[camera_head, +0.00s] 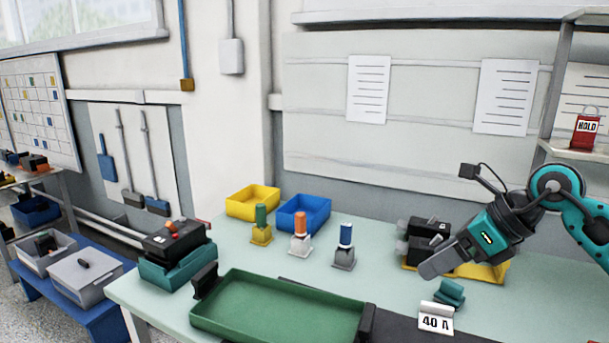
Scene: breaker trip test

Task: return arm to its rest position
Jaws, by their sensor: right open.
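My right arm, teal and dark grey, comes in from the right edge. Its gripper (438,264) is over the right part of the table, pointing down and left. It is open, and I see nothing held in it. It is in front of black breaker-like blocks (426,228) on a yellow base (488,272) and partly hides them. A small teal block (449,292) and a white "40 A" card (436,319) are below the gripper in the picture. My left gripper is not in view.
A green tray (278,306) with black handles lies at the front. Three upright pieces with green (261,216), orange (300,223) and blue (346,235) tops stand mid-table. Yellow (252,203) and blue (303,214) bins are behind. A black device (174,238) sits at the left.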

